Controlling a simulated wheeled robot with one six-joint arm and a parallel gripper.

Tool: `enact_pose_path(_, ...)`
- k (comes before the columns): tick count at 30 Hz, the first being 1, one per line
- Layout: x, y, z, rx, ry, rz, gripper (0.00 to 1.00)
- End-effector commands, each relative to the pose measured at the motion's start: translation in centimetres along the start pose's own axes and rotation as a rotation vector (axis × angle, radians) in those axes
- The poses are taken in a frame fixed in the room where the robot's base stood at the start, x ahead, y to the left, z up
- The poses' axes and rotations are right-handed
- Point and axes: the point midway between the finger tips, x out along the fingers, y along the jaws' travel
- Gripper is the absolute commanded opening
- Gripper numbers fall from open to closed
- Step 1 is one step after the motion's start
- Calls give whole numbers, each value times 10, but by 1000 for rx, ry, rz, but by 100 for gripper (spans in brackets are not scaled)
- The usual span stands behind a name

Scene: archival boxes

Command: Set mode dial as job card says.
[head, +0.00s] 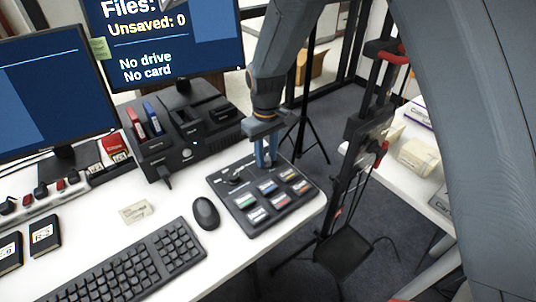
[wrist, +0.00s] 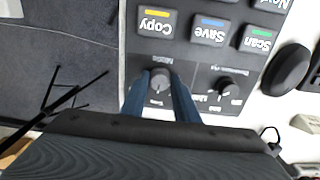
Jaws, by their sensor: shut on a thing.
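The control panel (head: 247,212) lies at the desk's right edge with several coloured-label buttons and two dials. My gripper (head: 266,160) points down at the panel's back edge. In the wrist view its blue fingers (wrist: 160,92) stand either side of the mode dial (wrist: 160,76) and are shut on it. The dial's label appears upside down, and its setting marks are too small to read. A second dial (wrist: 228,86) sits to the right, clear of the fingers. A small pale card (head: 136,211) lies on the desk; its writing is unreadable.
The monitor (head: 170,45) reads "Unsaved: 0", "No drive", "No card". A black dock (head: 185,140) stands behind the panel. A mouse (head: 206,213) and keyboard (head: 135,270) lie left of it. A tripod and a cart with a red handle (head: 385,50) stand to the right.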

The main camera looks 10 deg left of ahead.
Motion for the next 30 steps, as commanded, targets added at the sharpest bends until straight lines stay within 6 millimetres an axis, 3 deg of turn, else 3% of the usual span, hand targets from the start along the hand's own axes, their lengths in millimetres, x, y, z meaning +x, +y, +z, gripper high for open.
enact_pose_path(10,0,-1,-1,-125,1,-1,5)
enact_pose_path(25,0,-2,-1,-143,2,-1,5)
enact_pose_path(26,0,-2,-1,-143,2,-1,29)
enact_pose_path(29,0,-1,-1,-142,2,-1,46)
enact_pose_path(30,0,-1,-1,-142,2,-1,46)
